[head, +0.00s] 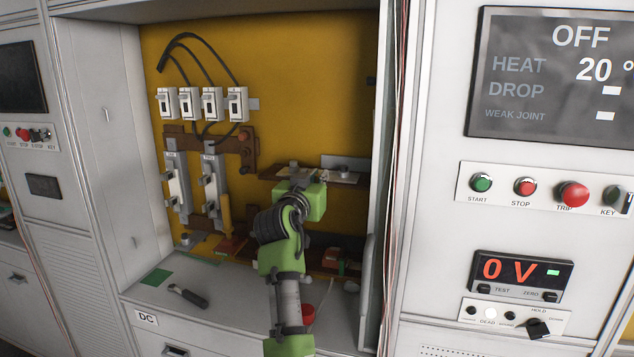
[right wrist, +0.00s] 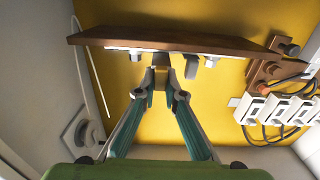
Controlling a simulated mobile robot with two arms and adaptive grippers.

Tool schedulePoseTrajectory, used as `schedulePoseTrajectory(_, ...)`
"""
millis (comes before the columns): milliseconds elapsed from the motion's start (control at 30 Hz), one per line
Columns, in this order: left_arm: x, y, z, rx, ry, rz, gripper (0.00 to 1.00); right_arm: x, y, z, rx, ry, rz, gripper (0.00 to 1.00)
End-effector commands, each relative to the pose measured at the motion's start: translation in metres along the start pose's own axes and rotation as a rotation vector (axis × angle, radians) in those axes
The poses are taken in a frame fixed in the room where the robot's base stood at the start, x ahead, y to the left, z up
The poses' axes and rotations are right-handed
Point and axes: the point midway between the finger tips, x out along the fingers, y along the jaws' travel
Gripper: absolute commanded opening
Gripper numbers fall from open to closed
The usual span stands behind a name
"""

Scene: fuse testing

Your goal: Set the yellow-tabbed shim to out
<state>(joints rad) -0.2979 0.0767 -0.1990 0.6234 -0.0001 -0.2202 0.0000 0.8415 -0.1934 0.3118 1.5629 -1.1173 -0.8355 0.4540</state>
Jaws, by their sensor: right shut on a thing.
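My right gripper (head: 312,193) reaches to the brown board on the right of the open cabinet; its fingertips are hidden in the head view. In the right wrist view the gripper's two fingers (right wrist: 162,84) come together below the board's edge. They are shut on a small yellow-and-dark piece (right wrist: 161,63), which looks like the yellow-tabbed shim. It sits close against the board, between metal bolts. I cannot tell whether it is seated in a joint. My left gripper is not in view.
The brown board (right wrist: 180,40) spans above my fingers. White fuse switches (head: 212,104) with black cables hang on the yellow back panel. A dark-handled tool (head: 187,296) and a green card (head: 157,277) lie on the cabinet floor. The right panel's screen (head: 552,75) reads OFF; the meter (head: 521,272) reads 0 V.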

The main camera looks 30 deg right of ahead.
Motion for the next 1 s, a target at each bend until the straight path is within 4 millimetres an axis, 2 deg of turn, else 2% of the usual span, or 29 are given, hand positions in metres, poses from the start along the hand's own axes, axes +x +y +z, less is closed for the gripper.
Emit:
schedulePoseTrajectory(100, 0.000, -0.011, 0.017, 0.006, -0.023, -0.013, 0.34, 0.001, 0.000, 0.001, 0.000, -0.003, 0.001, 0.00)
schedulePoseTrajectory(200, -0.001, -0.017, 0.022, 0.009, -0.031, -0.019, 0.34, 0.001, 0.000, 0.000, 0.000, -0.001, 0.000, 0.00)
schedulePoseTrajectory(267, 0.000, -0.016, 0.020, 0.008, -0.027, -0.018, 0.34, 0.001, 0.000, 0.000, 0.000, -0.001, 0.000, 0.00)
schedulePoseTrajectory(300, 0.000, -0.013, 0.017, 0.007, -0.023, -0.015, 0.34, 0.001, 0.000, 0.000, 0.000, -0.001, 0.000, 0.18)
schedulePoseTrajectory(533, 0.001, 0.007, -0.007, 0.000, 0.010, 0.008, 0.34, 0.001, 0.000, -0.001, 0.000, 0.000, 0.000, 0.18)
schedulePoseTrajectory(667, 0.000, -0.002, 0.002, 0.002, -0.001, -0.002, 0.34, 0.001, 0.000, -0.003, 0.001, 0.002, 0.000, 0.18)
schedulePoseTrajectory(767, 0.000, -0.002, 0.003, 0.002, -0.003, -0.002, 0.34, 0.001, 0.000, -0.013, 0.003, 0.003, 0.000, 0.18)
schedulePoseTrajectory(1000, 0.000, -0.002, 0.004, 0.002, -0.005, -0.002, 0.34, 0.000, -0.001, -0.058, 0.004, 0.004, -0.001, 0.18)
